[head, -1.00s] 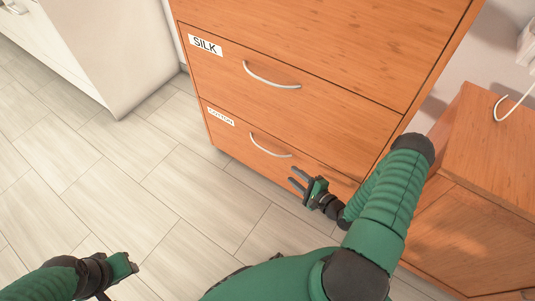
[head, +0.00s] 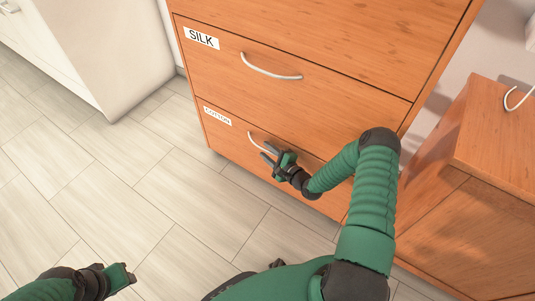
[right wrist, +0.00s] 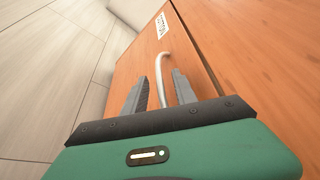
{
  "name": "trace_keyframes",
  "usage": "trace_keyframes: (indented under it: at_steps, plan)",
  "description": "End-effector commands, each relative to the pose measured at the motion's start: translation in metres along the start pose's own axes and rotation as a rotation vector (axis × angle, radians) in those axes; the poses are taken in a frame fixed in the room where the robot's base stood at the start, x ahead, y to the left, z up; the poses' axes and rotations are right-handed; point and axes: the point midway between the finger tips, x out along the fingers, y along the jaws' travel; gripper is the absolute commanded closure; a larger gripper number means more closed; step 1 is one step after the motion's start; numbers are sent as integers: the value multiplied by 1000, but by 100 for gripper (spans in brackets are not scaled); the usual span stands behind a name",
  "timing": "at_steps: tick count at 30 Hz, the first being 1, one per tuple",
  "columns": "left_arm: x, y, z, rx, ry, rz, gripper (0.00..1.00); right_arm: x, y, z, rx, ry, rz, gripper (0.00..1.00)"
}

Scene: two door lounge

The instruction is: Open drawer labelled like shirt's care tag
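The wooden drawer unit has a drawer labelled SILK (head: 290,75) and, below it, a drawer labelled COTTON (head: 225,142). Both look shut, and each has a curved pale handle. My right gripper (head: 268,154) is open at the COTTON handle (head: 254,138), which it partly hides in the head view. In the right wrist view, the COTTON handle (right wrist: 165,65) rises near and between the two grey fingers (right wrist: 160,85); I cannot tell whether they touch it. My left gripper (head: 122,277) is low at the left, over the floor, its fingers unclear. No shirt or care tag is in view.
A wooden cabinet (head: 480,220) stands close at the right, beside my right arm. A white cabinet (head: 110,55) stands at the upper left. The tiled floor (head: 130,190) in front of the drawers is clear.

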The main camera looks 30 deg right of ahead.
Motion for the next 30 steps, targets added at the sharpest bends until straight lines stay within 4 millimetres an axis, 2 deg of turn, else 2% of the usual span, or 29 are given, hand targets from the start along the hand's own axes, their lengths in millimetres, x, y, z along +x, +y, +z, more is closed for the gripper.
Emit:
trace_keyframes:
  at_steps: [6,14,30]
  plan:
    - [0,0,0,0,0,0,64,0,-1,0,0,0,0,67]
    - [0,0,0,0,0,0,64,0,0,0,-1,1,1,100]
    - [0,0,0,0,0,0,64,0,1,0,1,0,4,100]
